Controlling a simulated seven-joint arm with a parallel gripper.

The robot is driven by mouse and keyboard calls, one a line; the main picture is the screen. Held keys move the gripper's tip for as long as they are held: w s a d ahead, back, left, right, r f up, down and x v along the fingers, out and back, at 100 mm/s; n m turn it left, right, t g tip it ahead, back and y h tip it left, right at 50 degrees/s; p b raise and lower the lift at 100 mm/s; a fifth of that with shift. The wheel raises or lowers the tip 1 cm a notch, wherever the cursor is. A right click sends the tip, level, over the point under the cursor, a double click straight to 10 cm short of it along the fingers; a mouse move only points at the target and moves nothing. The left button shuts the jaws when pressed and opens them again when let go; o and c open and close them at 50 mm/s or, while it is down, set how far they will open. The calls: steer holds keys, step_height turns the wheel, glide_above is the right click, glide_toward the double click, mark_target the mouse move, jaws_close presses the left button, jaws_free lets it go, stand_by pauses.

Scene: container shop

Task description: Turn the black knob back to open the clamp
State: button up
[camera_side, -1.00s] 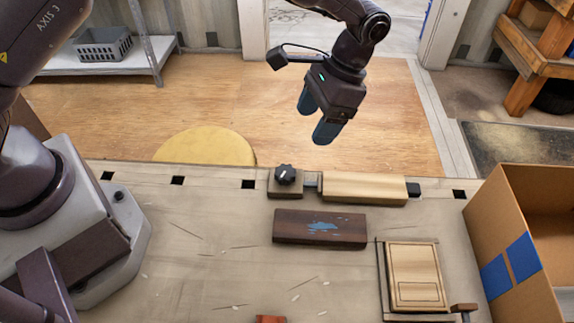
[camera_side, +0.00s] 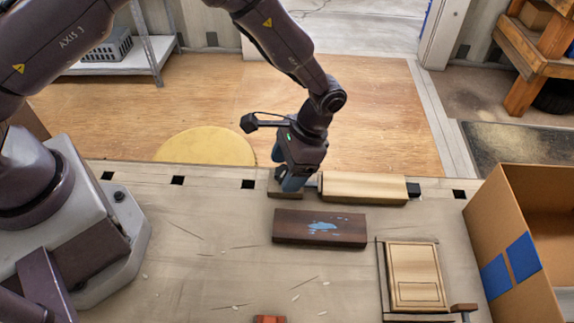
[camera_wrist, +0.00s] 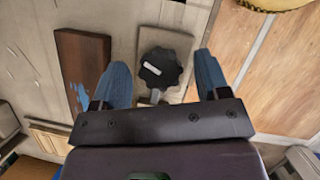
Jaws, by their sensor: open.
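The black knob (camera_wrist: 160,68) with a white mark shows in the wrist view, between the two blue fingers of my gripper (camera_wrist: 163,80). Gaps show on both sides of it there, and no finger visibly touches it. In the side view my gripper (camera_side: 290,182) points down over the knob's wooden base block (camera_side: 285,195) and hides the knob. The clamp holds or abuts a light wooden block (camera_side: 364,187), with a black end piece (camera_side: 414,190) at its right. How tightly the clamp sits cannot be told.
A dark board with a blue paint smear (camera_side: 320,228) lies in front of the clamp. A framed light wooden panel (camera_side: 415,277) lies at right front, beside an open cardboard box (camera_side: 508,250). The bench's left middle (camera_side: 200,235) is mostly clear.

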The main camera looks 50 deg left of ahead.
steer(key=c, duration=0.9)
steer(key=shift+c, duration=0.2)
